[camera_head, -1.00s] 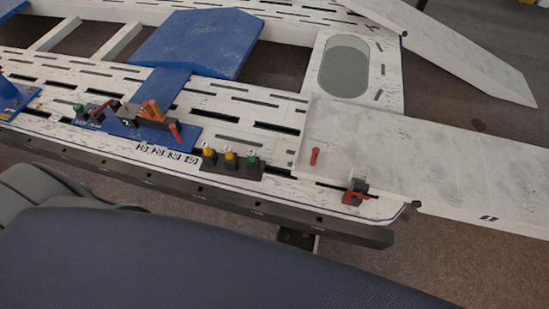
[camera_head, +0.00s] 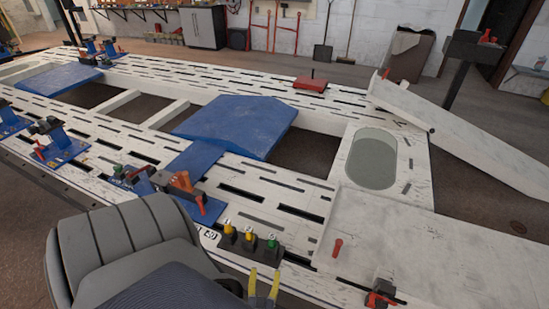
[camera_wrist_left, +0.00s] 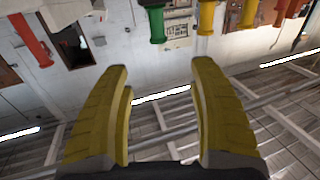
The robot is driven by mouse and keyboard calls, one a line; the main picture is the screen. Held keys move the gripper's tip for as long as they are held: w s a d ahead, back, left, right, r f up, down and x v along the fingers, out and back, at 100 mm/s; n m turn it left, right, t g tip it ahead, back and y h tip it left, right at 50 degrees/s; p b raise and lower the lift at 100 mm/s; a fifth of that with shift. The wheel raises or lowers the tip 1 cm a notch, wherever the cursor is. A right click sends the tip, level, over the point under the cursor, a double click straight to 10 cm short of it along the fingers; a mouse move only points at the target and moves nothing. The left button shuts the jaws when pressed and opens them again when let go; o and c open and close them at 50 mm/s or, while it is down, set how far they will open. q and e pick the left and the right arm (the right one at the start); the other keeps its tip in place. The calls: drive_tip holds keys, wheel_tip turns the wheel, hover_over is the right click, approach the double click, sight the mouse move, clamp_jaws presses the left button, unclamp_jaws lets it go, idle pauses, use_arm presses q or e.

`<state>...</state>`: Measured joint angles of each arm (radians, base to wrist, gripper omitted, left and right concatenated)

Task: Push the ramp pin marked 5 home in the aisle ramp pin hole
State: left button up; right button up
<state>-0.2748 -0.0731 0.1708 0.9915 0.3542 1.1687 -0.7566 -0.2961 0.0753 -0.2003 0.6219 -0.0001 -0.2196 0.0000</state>
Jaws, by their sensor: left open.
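A red pin (camera_head: 337,247) stands up from the near left part of the pale ramp plate (camera_head: 420,240). I cannot read a number on it, and its lower end and any hole under it are not visible. A red pin shape (camera_wrist_left: 30,40) also shows at the upper left in the left wrist view. My left gripper (camera_head: 264,280) has yellow fingers, open and empty, at the bottom of the head view, left of the red pin and below the dark button block. In the left wrist view its fingers (camera_wrist_left: 158,80) are wide apart with nothing between them. My right gripper is not in view.
A dark block (camera_head: 248,245) with two yellow knobs and a green one lies between my left gripper and the blue plates. A black and red clamp (camera_head: 381,294) sits at the ramp's near edge. Blue fixtures (camera_head: 190,195) stand further left on the slotted white bench.

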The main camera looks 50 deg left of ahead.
sight(271, 241)
use_arm(q)
drive_tip(key=x, duration=1.6)
drive_tip(key=shift+w, duration=0.2)
clamp_jaws()
